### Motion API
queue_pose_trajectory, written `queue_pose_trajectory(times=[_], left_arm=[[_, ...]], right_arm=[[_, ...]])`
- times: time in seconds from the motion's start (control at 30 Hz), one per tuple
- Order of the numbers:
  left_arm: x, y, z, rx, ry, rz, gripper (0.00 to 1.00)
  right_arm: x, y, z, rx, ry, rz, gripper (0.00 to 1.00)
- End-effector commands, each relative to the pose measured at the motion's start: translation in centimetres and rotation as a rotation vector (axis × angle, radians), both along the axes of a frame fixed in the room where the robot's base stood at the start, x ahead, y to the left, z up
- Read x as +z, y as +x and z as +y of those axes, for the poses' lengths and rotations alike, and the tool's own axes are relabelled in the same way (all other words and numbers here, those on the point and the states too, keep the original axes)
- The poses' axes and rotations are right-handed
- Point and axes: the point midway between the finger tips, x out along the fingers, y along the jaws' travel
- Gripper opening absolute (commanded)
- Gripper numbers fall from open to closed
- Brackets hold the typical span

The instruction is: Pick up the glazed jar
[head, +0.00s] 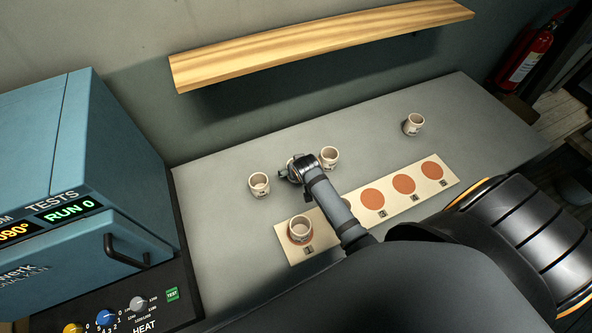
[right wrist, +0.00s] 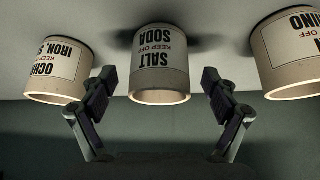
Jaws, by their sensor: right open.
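Several pale, cup-like jars with printed labels are in view; I cannot tell by surface which is glazed. My right gripper (head: 289,172) is over the back row in the head view and largely hides one jar there. In the right wrist view a jar labelled SALT SODA (right wrist: 160,68) hangs upside down in the picture, between the two open fingers, with gaps on both sides. A jar labelled OCHRE IRON (right wrist: 55,68) is to its left, and a partly cut-off jar (right wrist: 292,55) is to its right. My left gripper is not in view.
In the head view, jars flank the gripper at left (head: 259,184) and right (head: 329,158). Another jar (head: 413,124) stands far right. One jar (head: 300,229) sits on the board (head: 286,250) with reddish discs. A blue kiln (head: 60,140) stands left; a wooden shelf (head: 320,42) hangs behind.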

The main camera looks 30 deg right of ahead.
Motion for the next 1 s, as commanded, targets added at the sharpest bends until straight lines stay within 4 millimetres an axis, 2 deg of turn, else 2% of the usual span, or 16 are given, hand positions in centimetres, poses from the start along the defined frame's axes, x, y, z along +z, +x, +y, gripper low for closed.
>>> queue_pose_trajectory(times=[0.2, 0.4, 0.87, 1.0], left_arm=[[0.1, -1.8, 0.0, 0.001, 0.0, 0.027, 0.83], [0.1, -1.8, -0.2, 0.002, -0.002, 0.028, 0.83], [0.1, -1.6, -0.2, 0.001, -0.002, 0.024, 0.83], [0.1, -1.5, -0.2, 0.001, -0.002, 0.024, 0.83]], right_arm=[[-1.7, 1.1, -0.3, -0.001, 0.0, -0.001, 0.87], [-1.8, 1.1, -0.3, -0.001, 0.0, -0.001, 0.87], [-1.8, 1.1, -0.3, 0.0, 0.0, 0.0, 0.26], [-1.8, 1.1, -0.3, 0.0, 0.001, -0.001, 0.24]])
